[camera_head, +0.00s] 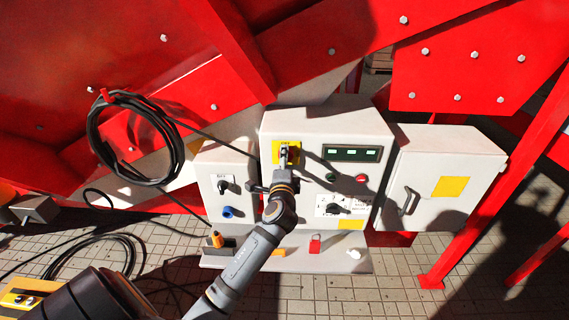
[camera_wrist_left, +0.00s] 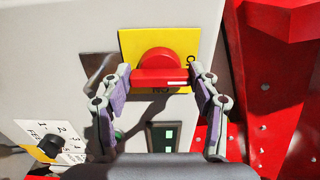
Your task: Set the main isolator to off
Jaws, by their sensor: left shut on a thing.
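The main isolator is a red rotary handle (camera_wrist_left: 160,72) on a yellow plate (camera_wrist_left: 129,42) in the left wrist view. In the head view its yellow plate (camera_head: 277,147) is on the upper left of the middle grey cabinet (camera_head: 315,120). My left gripper (camera_head: 286,158) reaches up to it and covers most of the handle there. In the wrist view the left gripper's fingers (camera_wrist_left: 161,84) are shut on the two ends of the handle's bar, which lies across the picture. Lettering beside the handle is partly hidden and unreadable. My right gripper is not in view.
The middle cabinet has a display (camera_head: 350,153) and buttons. A smaller box (camera_head: 207,172) stands left and a cabinet with a handle (camera_head: 440,150) right. A ledge (camera_head: 345,265) holds small objects. A coiled black cable (camera_head: 92,140) hangs at the left on red steelwork.

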